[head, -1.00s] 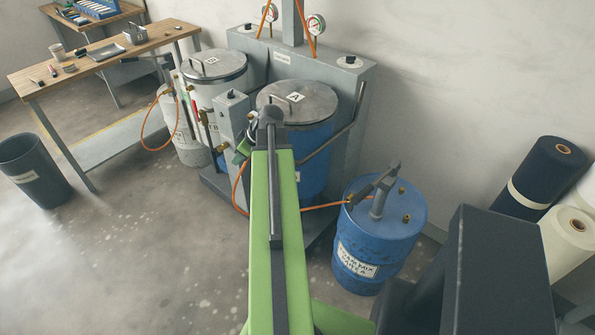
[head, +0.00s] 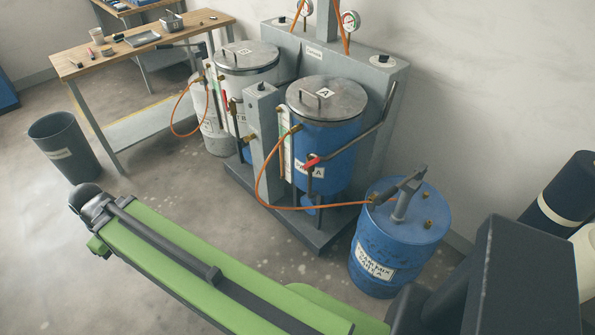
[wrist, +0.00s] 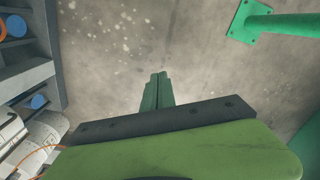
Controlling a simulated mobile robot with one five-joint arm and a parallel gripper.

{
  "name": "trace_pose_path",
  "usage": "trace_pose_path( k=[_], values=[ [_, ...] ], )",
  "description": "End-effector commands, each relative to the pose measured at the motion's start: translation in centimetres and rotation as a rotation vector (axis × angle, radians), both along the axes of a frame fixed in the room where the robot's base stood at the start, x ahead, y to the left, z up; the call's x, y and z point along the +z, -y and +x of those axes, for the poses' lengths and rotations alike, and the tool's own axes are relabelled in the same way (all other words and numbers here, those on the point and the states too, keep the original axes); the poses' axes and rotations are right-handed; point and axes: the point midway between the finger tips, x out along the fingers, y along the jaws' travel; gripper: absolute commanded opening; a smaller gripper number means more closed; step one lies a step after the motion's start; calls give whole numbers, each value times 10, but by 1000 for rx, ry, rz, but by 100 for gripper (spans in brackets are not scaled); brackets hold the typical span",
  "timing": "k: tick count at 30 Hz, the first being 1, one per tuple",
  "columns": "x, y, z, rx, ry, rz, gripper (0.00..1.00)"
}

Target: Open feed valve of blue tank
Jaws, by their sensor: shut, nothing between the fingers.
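The blue tank (head: 325,150) stands on a grey base in the middle of the head view, under a grey lid marked A. A red lever (head: 312,162) sits at a pipe fitting low on its front, lying tilted near level. An orange hose (head: 262,190) runs from a brass fitting on its upper left to a blue drum (head: 400,240). My green arm reaches to the left, away from the tank. My gripper (wrist: 156,92) shows in the wrist view, its fingers together and empty above bare floor. The red lever cannot be made out in the wrist view.
A grey-white tank (head: 246,80) stands left of the blue one, with a grey post (head: 262,125) between. A bin (head: 65,150) and a workbench (head: 150,50) are at left. A green post (wrist: 270,24) stands at upper right in the wrist view. Floor before the tanks is clear.

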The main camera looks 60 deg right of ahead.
Motion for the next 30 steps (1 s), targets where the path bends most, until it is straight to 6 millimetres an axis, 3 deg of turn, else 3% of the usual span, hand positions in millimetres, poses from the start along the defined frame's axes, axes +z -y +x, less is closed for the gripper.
trace_pose_path(
  k=[3,10,14,17,20,23,26,30],
  values=[
    [-3,-17,-4,-131,-18,60,0],
    [-11,-52,12,-194,4,366,0],
    [-15,-57,27,-248,40,569,0],
    [-17,-45,44,-313,95,760,0],
    [-19,-11,63,-405,184,974,0],
    [-21,51,77,-512,314,1187,0],
    [-24,128,76,-612,463,1363,0],
    [-37,245,47,-730,693,1544,0]
  ],
)
